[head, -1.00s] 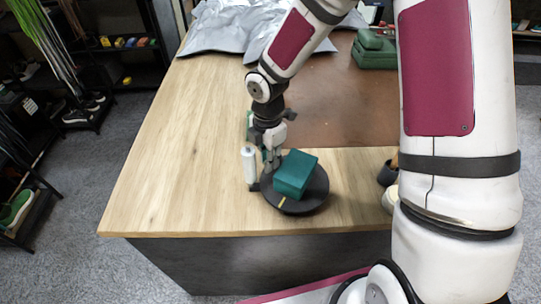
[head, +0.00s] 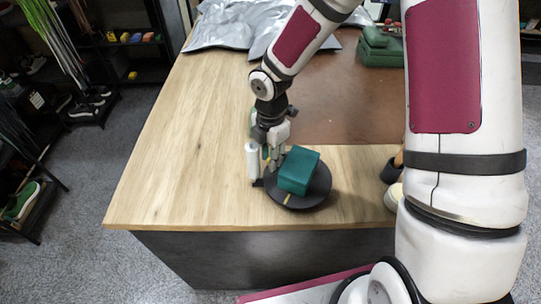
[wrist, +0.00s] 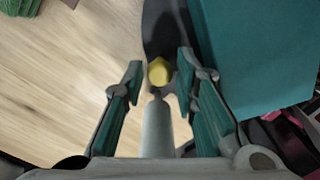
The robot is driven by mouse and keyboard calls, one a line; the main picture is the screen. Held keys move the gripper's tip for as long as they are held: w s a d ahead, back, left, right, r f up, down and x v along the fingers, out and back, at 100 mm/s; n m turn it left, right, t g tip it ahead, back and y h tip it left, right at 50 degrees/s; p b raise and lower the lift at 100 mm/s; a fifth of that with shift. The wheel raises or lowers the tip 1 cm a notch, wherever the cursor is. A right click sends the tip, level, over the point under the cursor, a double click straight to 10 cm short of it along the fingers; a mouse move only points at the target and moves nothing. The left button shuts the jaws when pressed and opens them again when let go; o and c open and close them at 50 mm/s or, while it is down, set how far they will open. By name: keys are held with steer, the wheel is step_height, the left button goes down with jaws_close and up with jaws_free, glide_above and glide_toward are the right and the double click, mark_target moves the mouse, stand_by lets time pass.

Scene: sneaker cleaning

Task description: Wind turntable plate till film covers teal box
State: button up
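The teal box (head: 299,171) sits on the black round turntable plate (head: 318,194) near the table's front edge. A yellow mark shows on the plate's near rim. A white upright roll (head: 253,163) stands just left of the plate. My gripper (head: 274,165) points down between the roll and the box. In the wrist view my fingers (wrist: 160,70) are apart, with a yellow knob (wrist: 160,72) between them and apparently no contact. The box's side (wrist: 255,55) is right of the fingers. A pale cylinder (wrist: 157,130) shows below the knob. I cannot make out film on the box.
A crumpled silver sheet (head: 240,25) lies at the back of the wooden table (head: 165,170). A brown mat (head: 345,100) and a green case (head: 380,48) are behind the plate. A dark cup (head: 391,172) stands right. The table's left side is clear.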

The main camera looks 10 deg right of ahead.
step_height(320, 180, up, 12)
stand_by(0.7)
steer(key=shift+c, duration=0.5)
